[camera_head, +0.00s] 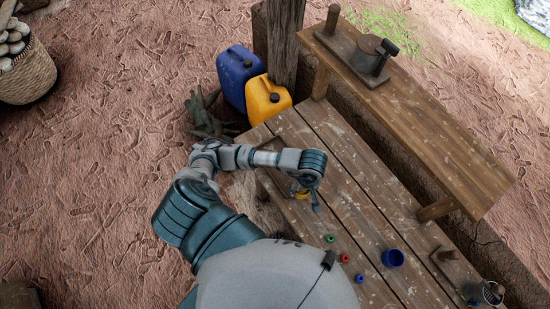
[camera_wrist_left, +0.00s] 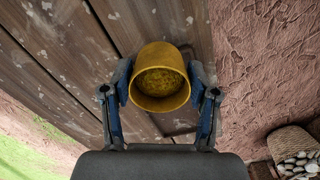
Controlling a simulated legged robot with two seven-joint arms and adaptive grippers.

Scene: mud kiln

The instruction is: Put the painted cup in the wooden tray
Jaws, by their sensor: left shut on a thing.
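My left gripper (camera_head: 304,192) is over the far left part of the plank table, shut on a yellow cup that I take for the painted cup. In the left wrist view the cup (camera_wrist_left: 160,80) sits between the two fingers (camera_wrist_left: 160,88), its round mouth facing the camera and its inside a mottled yellow. In the head view only a little yellow of the cup (camera_head: 301,195) shows below the gripper. My right gripper is not in view.
A blue cup (camera_head: 392,258) and small green and red pots (camera_head: 344,258) stand on the plank table (camera_head: 345,200). A raised wooden shelf (camera_head: 440,130) runs along its right side. Blue (camera_head: 240,75) and yellow (camera_head: 265,98) jerrycans stand by a post. The table's middle has free room.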

